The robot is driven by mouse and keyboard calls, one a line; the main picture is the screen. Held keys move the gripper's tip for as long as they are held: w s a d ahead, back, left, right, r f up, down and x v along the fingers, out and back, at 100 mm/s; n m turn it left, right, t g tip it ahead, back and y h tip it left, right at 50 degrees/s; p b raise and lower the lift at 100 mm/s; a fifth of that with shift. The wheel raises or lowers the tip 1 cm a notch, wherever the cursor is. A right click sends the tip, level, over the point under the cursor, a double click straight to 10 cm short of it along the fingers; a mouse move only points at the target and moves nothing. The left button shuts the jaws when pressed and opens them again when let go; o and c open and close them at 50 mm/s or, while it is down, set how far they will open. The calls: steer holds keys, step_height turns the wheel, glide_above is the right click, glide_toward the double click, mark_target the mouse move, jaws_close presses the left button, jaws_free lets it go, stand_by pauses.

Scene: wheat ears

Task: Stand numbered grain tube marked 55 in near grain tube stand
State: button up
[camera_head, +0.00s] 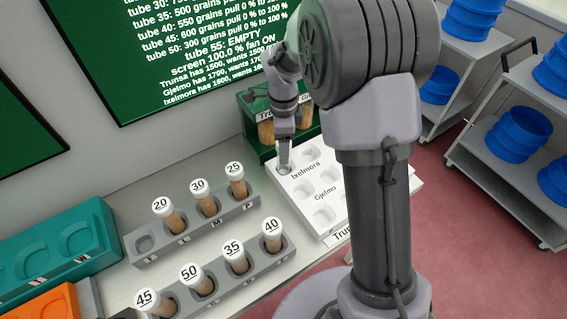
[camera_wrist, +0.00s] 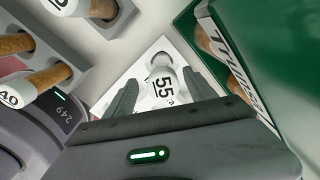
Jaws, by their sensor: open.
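The tube marked 55 (camera_wrist: 163,86) shows its white cap in the wrist view, between the two fingers of my gripper (camera_wrist: 160,92). My gripper is open and the fingers stand apart on either side of the cap; I cannot tell if they touch it. In the head view my gripper (camera_head: 284,152) points down at the back left of the white tray (camera_head: 335,222), and hides most of the tube there. The nearer grey tube stand (camera_head: 215,296) holds tubes 45, 50, 35 and 40. The farther grey stand (camera_head: 195,232) holds tubes 20, 30 and 25, with an empty left hole.
A dark green box (camera_head: 255,140) with grain containers stands behind the tray. Teal (camera_head: 70,245) and orange (camera_head: 45,304) holders are at the left. My arm covers part of the tray. Shelves with blue tubs (camera_head: 518,134) stand at the right.

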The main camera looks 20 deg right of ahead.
steer(key=f, duration=0.3)
steer(key=f+b, duration=0.1)
steer(key=shift+w+d+f, duration=0.1)
steer(key=shift+w+f, duration=0.15)
steer(key=shift+r, duration=0.1)
steer(key=shift+c, duration=0.2)
jaws_close()
step_height(320, 180, up, 10)
steer(key=p, duration=0.2)
steer(key=shift+p, duration=0.35)
steer(key=shift+s, duration=0.1)
